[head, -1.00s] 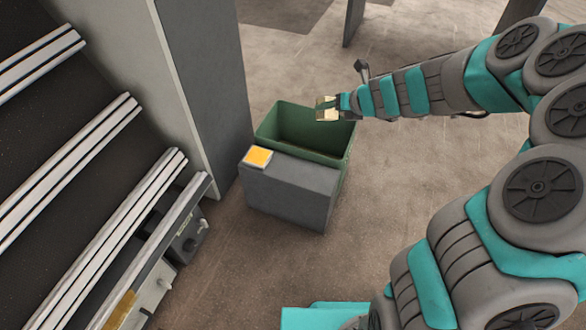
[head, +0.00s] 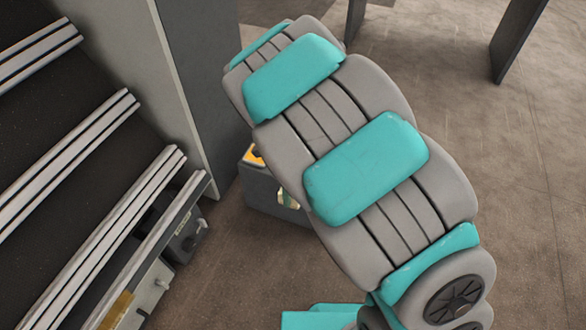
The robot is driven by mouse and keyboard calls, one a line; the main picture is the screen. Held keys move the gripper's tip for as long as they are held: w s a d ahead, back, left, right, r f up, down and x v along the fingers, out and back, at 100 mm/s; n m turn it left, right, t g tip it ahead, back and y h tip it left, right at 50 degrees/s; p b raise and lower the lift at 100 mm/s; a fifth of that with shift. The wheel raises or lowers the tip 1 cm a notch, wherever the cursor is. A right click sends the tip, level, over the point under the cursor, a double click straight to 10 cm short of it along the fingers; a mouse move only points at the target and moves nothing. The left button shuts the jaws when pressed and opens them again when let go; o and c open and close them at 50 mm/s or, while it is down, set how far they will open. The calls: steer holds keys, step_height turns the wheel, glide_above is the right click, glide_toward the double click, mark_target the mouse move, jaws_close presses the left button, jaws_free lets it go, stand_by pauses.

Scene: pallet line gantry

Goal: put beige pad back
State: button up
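The grey block (head: 262,196) stands on the floor beside the grey post, with a yellow-orange square (head: 252,156) on its top; my arm covers much of both. A small pale beige and green bit (head: 287,198) shows at the arm's left edge, in front of the block. I cannot tell whether it is the beige pad or part of my gripper. My gripper's fingers are hidden behind my arm. The green bin is hidden too.
A tall grey post (head: 205,90) stands just left of the block. Sloping metal rails (head: 95,245) with a dark device (head: 183,238) fill the left side. Dark legs (head: 515,45) stand at the top right. The brown floor (head: 510,190) on the right is clear.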

steer(key=w, duration=0.5)
steer(key=w+f, duration=0.1)
steer(key=w, duration=0.9)
steer(key=shift+w+f+p, duration=0.3)
steer(key=shift+f, duration=0.05)
steer(key=shift+w+f, duration=0.1)
steer(key=shift+f, duration=1.6)
steer(key=shift+f, duration=0.1)
steer(key=o, duration=1.2)
